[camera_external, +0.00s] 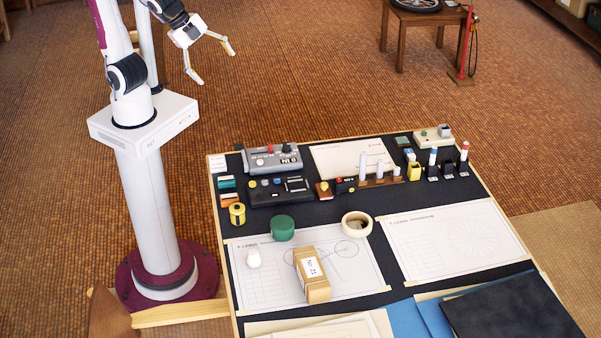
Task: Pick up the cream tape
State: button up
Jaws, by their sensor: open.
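The cream tape (357,224) is a pale ring-shaped roll lying flat on the dark board, at the top right corner of the left drawing sheet. Its open centre shows. My gripper (212,66) is open and empty, high at the upper left of the picture. It is well away from the tape, beyond the board's far left corner. Nothing is between its fingers.
A yellow roll (237,213) is at the left edge. Devices and holders (380,178) line the back. The right drawing sheet (455,243) is clear.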

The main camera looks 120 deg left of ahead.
jog(key=w+a+m+y, duration=0.2)
jog(key=w+a+m, duration=0.1)
jog(key=w, duration=0.5)
jog(key=w+a+m+y, duration=0.2)
jog(key=w+m, duration=0.1)
jog(key=w, duration=0.5)
jog(key=m+t+h, duration=0.1)
jog(key=m+t, duration=0.6)
jog(key=m, duration=1.3)
send_over(347, 221)
notch_tip(347, 221, down, 29)
jog(key=shift+r, duration=0.2)
jog(key=shift+f, duration=0.25)
jog(key=shift+f, duration=0.1)
jog(key=shift+f, duration=1.65)
